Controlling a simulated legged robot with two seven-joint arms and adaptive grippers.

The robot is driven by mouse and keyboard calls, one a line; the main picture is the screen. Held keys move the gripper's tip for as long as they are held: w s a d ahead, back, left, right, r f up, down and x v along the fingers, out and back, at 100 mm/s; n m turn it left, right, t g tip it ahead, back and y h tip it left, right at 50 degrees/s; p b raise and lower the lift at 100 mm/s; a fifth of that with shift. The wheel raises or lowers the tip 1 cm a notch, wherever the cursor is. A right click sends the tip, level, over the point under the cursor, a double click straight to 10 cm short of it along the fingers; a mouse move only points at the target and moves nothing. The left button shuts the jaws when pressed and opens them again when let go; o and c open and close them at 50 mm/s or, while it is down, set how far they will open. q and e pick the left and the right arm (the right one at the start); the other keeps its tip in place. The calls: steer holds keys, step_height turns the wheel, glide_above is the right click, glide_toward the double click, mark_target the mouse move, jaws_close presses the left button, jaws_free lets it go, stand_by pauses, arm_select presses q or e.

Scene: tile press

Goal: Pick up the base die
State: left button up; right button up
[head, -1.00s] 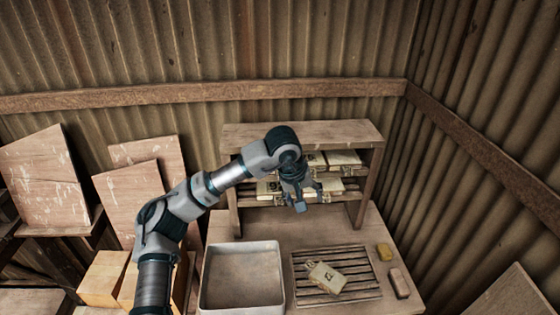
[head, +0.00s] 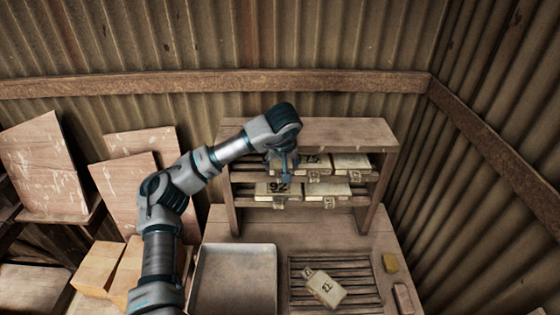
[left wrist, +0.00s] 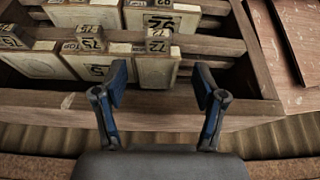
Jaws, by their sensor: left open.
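Pale cream dies with dark numbers stand in two rows on the wooden shelf rack (head: 310,132). The upper row has a die marked 75 (head: 314,161) and a plainer die (head: 350,163). The lower row has a die marked 92 (head: 277,189) and another (head: 326,192). One more die (head: 326,289) lies tilted on the slatted board. I cannot tell which is the base die. My left gripper (head: 285,174) is open and empty at the upper row's left part. In the left wrist view its fingers (left wrist: 161,80) are apart, with a tagged die (left wrist: 157,70) just beyond them.
An empty shallow tray (head: 236,248) sits on the table left of the slatted board (head: 371,302). Wooden boards (head: 130,190) lean at the left. The rack's top and posts surround the dies.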

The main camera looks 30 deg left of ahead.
mark_target(280, 164)
arm_select(q)
steer(key=x, duration=0.4)
steer(key=p+x, duration=0.1)
steer(key=x, duration=0.4)
steer(key=shift+w+d+f, duration=0.1)
steer(key=shift+d+f, duration=0.05)
steer(key=shift+f, duration=0.2)
steer(key=shift+r, duration=0.1)
steer(key=c, duration=0.7)
jaws_close()
